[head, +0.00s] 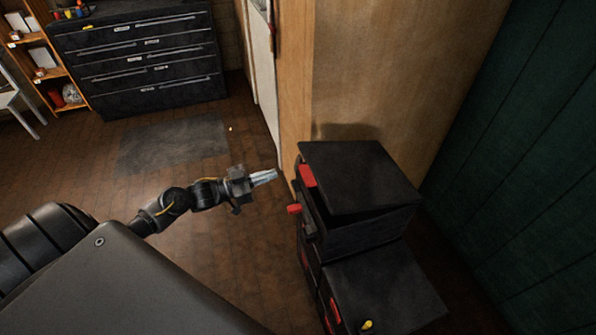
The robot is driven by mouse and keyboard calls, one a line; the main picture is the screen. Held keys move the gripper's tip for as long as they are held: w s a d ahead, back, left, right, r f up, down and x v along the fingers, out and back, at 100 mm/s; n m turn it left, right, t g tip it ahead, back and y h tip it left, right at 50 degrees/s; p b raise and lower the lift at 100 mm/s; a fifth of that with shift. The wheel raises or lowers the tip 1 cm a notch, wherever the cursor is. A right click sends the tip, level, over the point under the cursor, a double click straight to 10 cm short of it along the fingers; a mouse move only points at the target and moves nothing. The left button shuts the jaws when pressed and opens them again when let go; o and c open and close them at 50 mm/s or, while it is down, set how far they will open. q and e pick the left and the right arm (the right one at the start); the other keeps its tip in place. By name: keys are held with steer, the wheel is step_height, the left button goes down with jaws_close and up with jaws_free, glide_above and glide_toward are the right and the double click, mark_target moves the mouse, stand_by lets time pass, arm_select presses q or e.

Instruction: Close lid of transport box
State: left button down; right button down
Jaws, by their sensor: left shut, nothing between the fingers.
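The transport box (370,236) is black with red latches and stands on the right side, against a wooden panel. A red latch (307,176) shows at the lid's left edge, and another red piece (294,209) sticks out lower left. My left gripper (265,177) is shut and empty, just left of the lid and apart from it. My right gripper is not in view.
A second black box top (385,285) with a yellow item (367,324) lies in front of the transport box. A wooden panel (390,70) and a green wall (530,170) bound the right. A drawer cabinet (140,55) stands at the back left. Brick floor between is mostly free.

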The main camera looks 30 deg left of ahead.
arm_select(q)
steer(key=shift+m+h, duration=0.3)
steer(key=shift+h, duration=0.1)
steer(key=p+x, duration=0.1)
steer(key=x, duration=0.2)
steer(key=r+p+x, duration=0.1)
steer(key=x, duration=0.3)
steer(key=p+x, duration=0.1)
steer(key=x, duration=0.2)
steer(key=shift+d+r, duration=0.3)
steer(key=shift+r, duration=0.15)
steer(key=f, duration=0.4)
steer(key=shift+s+a+f, duration=0.2)
steer(key=shift+s+a, duration=0.15)
steer(key=shift+s, duration=0.05)
